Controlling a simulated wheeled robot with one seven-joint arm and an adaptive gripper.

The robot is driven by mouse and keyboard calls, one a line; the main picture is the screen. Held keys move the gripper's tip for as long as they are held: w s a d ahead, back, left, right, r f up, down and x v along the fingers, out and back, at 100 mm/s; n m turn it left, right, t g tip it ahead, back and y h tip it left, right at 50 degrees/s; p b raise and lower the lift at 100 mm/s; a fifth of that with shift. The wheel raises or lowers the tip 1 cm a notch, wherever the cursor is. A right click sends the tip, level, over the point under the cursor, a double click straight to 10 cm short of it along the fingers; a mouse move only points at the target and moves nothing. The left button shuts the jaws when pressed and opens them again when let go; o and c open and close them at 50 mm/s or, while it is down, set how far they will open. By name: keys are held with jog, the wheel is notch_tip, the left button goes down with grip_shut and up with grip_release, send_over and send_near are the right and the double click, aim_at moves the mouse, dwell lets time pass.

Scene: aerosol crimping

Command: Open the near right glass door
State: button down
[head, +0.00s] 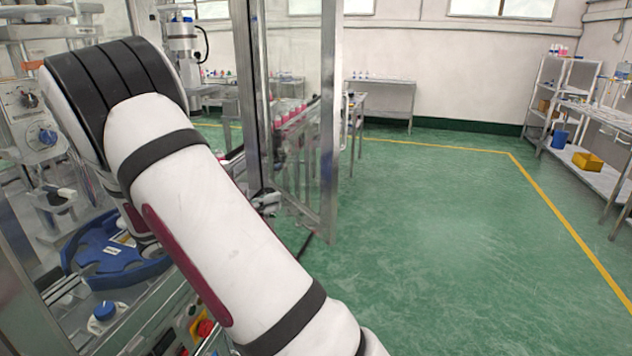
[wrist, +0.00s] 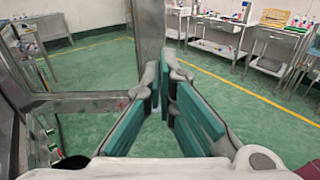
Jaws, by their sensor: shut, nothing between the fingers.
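The glass door (head: 330,130) has a steel frame and stands out at an angle from the machine's upright post (head: 250,90), with green floor beyond it. In the wrist view its steel upright (wrist: 150,35) and bottom rail (wrist: 85,103) frame clear glass at the left. My gripper (wrist: 168,68) has its teal-padded fingers together at the tips, with nothing between them. The tips are close to the door's upright; I cannot tell whether they touch it. In the head view my arm hides most of the gripper.
The machine with a blue round fixture (head: 115,250) is at the left, below my arm. Open green floor (head: 430,220) lies to the right. A shelf bench (head: 595,165) with a yellow bin (head: 587,162) stands at the far right, and a steel table (head: 383,85) at the back.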

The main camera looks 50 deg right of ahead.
aim_at(327, 182)
jog(key=p+x, duration=0.1)
jog(key=x, duration=0.3)
jog(key=p+x, duration=0.1)
jog(key=x, duration=0.3)
jog(key=p+x, duration=0.1)
jog(key=x, duration=0.4)
jog(key=shift+w+d+r, duration=0.2)
jog(key=shift+w, duration=0.05)
jog(key=shift+d, duration=0.35)
jog(key=shift+d, duration=0.1)
